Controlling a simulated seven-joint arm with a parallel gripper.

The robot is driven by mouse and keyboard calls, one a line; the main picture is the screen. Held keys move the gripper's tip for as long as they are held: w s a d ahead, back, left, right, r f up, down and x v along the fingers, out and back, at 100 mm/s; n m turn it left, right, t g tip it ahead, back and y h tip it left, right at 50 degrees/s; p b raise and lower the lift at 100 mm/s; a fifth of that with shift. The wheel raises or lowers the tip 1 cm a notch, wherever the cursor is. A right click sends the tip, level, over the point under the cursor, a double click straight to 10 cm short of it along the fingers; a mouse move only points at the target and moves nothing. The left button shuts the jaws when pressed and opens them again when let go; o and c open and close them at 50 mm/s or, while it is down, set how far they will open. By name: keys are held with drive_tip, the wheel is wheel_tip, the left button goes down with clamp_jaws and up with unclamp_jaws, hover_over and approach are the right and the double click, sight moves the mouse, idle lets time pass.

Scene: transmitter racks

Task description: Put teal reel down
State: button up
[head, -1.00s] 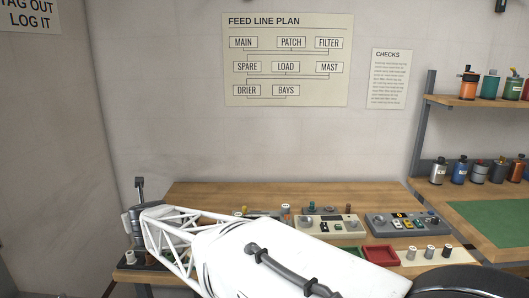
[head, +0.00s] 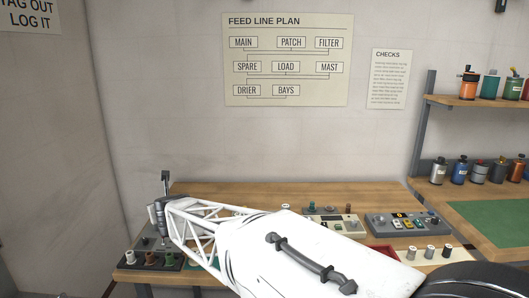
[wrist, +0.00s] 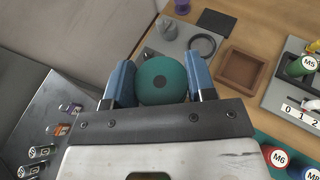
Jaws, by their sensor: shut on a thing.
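In the head view my gripper (head: 158,217) is over the left end of the wooden bench (head: 215,189). I cannot make out the reel there. What lies directly beneath the reel is hidden by it and by my gripper.
Ahead of the reel in the wrist view are a grey post (wrist: 167,27), a dark ring (wrist: 203,45) and a brown square tray (wrist: 242,70). A wall is close on the left.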

drive_tip(key=w+d+m+t+h, duration=0.15)
drive_tip(key=w+d, duration=0.45)
drive_tip(key=d, duration=0.6)
drive_tip(key=w+d+m+h, duration=0.2)
drive_tip(key=w+d, duration=0.4)
drive_tip(key=d, duration=0.6)
drive_tip(key=w+d+m+h, duration=0.1)
drive_tip(key=w+d+h, duration=0.1)
drive_tip(key=d, duration=1.1)
drive_tip(key=w+d+m+t+h, duration=0.1)
drive_tip(key=d+m+h, duration=0.1)
drive_tip(key=d, duration=1.1)
drive_tip(key=shift+w, duration=0.35)
drive_tip(key=shift+m, duration=0.25)
drive_tip(key=s+a+f+n+g+y, duration=0.2)
drive_tip(key=a+f+n+y, duration=0.15)
drive_tip(key=a, duration=0.55)
drive_tip(key=s+a+f+n+g+y, duration=0.1)
drive_tip(key=a+f+n+y, duration=0.3)
drive_tip(key=a, duration=0.5)
drive_tip(key=s+a+f+n+g+y, duration=0.1)
drive_tip(key=s+a+n+g+y, duration=0.2)
drive_tip(key=a, duration=0.4)
drive_tip(key=s+a+f+n+g+y, duration=0.2)
drive_tip(key=s+a+n+g, duration=0.3)
drive_tip(key=s+a, duration=0.3)
drive_tip(key=shift+s+a+f+y, duration=0.15)
drive_tip(key=shift+f+y, duration=0.05)
drive_tip(key=shift+y, duration=0.2)
drive_tip(key=shift+n, duration=0.25)
